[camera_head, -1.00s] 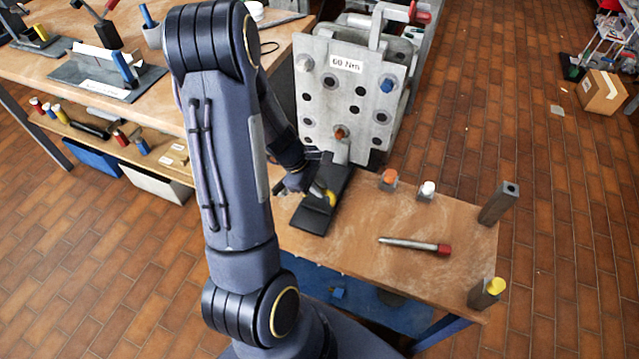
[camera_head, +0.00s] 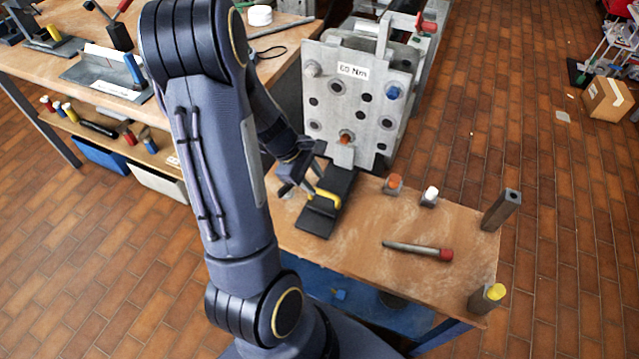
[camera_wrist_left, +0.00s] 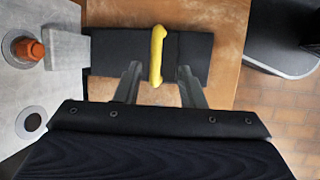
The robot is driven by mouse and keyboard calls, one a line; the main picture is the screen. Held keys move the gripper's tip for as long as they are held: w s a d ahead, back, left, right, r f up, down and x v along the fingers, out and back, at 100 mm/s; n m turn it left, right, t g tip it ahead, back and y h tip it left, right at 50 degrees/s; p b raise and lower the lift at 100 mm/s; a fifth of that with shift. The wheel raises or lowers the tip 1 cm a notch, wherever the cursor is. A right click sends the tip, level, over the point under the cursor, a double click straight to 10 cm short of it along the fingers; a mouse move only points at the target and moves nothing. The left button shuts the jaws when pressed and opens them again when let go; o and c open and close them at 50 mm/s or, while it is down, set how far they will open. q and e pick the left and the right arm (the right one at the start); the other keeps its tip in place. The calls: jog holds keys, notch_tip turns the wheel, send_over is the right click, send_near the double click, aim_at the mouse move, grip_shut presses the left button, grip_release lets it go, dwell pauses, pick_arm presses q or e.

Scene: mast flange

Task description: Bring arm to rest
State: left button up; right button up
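My left arm comes in from the left in the head view, and its gripper (camera_head: 308,189) hangs over the work table (camera_head: 350,243), beside a black holder (camera_head: 316,222) with a yellow handle (camera_head: 326,197). In the left wrist view the gripper (camera_wrist_left: 159,85) has its two fingers apart, with the yellow handle (camera_wrist_left: 157,52) beyond and between the fingertips. Nothing is visibly held. The handle lies across the black holder (camera_wrist_left: 190,50). My right gripper is not in view.
A grey flange plate (camera_head: 335,103) labelled 60 Nm stands behind the holder. A red-ended tool (camera_head: 418,249) lies on the table. Orange-topped (camera_head: 393,184) and white-topped (camera_head: 430,195) blocks and two posts (camera_head: 500,209) stand to the right. Another bench (camera_head: 40,62) is at left.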

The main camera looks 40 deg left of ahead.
pick_arm(q)
jog(key=shift+v, duration=0.95)
jog(key=s+d+r+m+t+h, duration=0.1)
jog(key=s+d+r+m, duration=0.2)
jog(key=d+r+m, duration=0.75)
jog(key=s+d+r+m+t+y, duration=0.1)
jog(key=s+d+r+m, duration=0.4)
jog(key=s+m, duration=0.4)
jog(key=shift+d+r+p, duration=0.3)
jog(key=shift+d+r, duration=0.05)
jog(key=shift+d, duration=0.3)
jog(key=shift+s+a, duration=0.1)
jog(key=shift+s, duration=0.05)
